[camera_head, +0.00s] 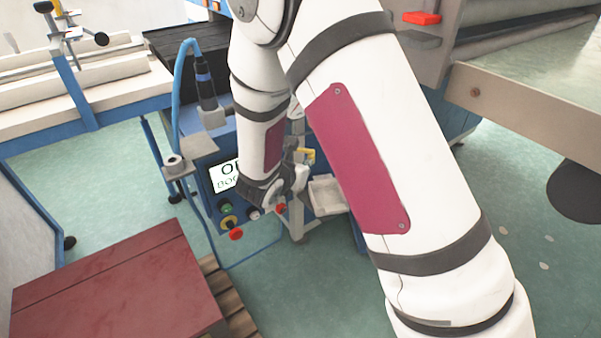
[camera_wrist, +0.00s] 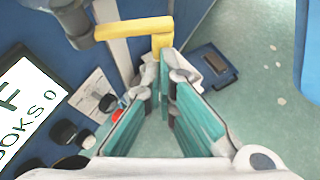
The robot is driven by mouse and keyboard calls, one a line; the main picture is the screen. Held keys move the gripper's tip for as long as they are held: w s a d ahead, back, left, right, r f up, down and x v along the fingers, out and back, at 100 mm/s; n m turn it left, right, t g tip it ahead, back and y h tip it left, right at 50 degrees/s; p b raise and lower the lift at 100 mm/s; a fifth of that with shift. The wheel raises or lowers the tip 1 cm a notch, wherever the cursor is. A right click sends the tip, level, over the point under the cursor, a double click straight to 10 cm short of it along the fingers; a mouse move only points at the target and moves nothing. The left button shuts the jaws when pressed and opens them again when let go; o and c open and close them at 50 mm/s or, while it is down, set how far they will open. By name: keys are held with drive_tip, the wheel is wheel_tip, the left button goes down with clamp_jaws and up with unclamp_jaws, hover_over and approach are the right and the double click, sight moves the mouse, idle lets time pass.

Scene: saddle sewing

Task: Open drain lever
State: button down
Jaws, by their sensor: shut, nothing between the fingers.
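The yellow lever (camera_wrist: 133,29) is an L-shaped bar near the top of the wrist view. Its long arm runs left to right and its short end bends down toward my fingertips. It also shows as a small yellow piece in the head view (camera_head: 307,154), partly hidden by my arm. My gripper (camera_wrist: 165,82) is shut and empty, its teal fingers meeting just below the bent end of the lever. I cannot tell whether they touch it. In the head view my gripper (camera_head: 292,182) is by the blue machine's front.
A blue control panel with a white label (camera_head: 224,176) and knobs, including a red one (camera_head: 236,234), lies left of my gripper. A pale tray (camera_head: 326,196) stands to the right. A dark red box (camera_head: 115,290) is at lower left. Green floor is open around.

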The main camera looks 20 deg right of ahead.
drive_tip(key=shift+w+d+b, duration=0.5)
drive_tip(key=shift+d+b, duration=0.2)
drive_tip(key=shift+d, duration=0.1)
drive_tip(key=shift+w, duration=0.1)
idle(0.4)
drive_tip(key=shift+a, duration=0.75)
drive_tip(key=shift+s+a, duration=0.1)
drive_tip(key=shift+s, duration=0.1)
